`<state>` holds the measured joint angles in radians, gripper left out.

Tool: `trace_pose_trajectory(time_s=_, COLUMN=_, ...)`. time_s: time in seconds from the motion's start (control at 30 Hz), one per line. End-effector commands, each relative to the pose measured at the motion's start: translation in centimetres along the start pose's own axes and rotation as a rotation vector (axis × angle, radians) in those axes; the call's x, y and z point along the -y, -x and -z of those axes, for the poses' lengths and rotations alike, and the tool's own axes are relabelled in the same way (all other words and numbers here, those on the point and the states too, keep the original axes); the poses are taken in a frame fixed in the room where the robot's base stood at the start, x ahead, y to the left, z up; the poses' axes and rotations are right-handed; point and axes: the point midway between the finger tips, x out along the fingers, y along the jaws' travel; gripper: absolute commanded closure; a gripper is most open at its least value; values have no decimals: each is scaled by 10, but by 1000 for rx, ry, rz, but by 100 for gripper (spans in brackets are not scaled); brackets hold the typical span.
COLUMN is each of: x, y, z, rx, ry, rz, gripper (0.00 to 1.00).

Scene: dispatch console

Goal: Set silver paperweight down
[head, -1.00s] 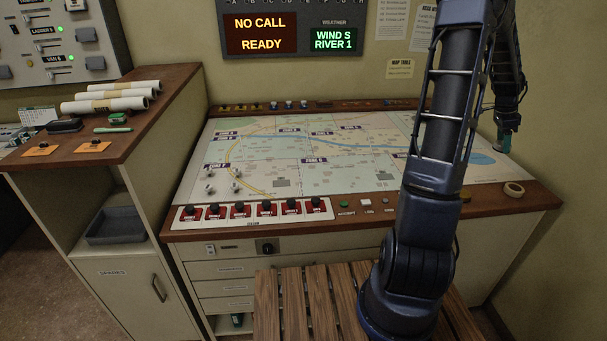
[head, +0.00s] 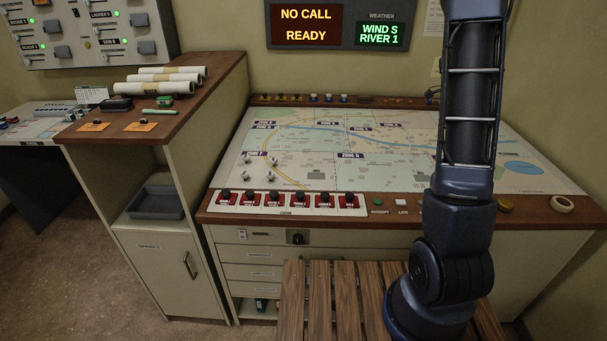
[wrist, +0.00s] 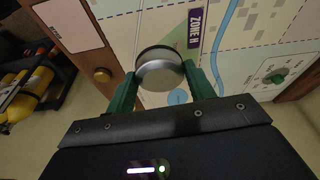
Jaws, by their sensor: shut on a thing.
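The silver paperweight (wrist: 160,72) is a round, shiny disc-like piece in the wrist view. My gripper (wrist: 160,80) has its green fingers on both sides of it, shut on it. Beyond it in the wrist view is the printed map (wrist: 232,62) with a "ZONE H" label. How far the paperweight is above the surface cannot be told. In the head view the map table (head: 330,180) stands ahead, but my gripper and the paperweight do not show there; my arm covers part of the table.
A row of red switches (head: 290,199) lines the front. Small white pieces (head: 258,168) stand on the map's left. A slatted wooden seat (head: 345,295) is in front.

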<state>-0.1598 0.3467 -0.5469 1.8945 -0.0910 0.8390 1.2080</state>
Motion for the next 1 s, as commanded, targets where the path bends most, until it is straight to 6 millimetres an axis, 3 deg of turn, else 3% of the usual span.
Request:
trace_pose_trajectory(time_s=0.2, x=32, y=22, z=-76, rx=0, ry=107, rz=30, gripper=84)
trace_pose_trajectory(time_s=0.5, x=57, y=51, z=-180, rx=1, ry=246, rz=68, gripper=84)
trace_pose_trajectory(time_s=0.73, x=64, y=74, z=-263, rx=0, ry=355, rz=98, gripper=84)
trace_pose_trajectory(time_s=1.0, x=58, y=100, z=-359, rx=-1, ry=481, rz=133, gripper=84)
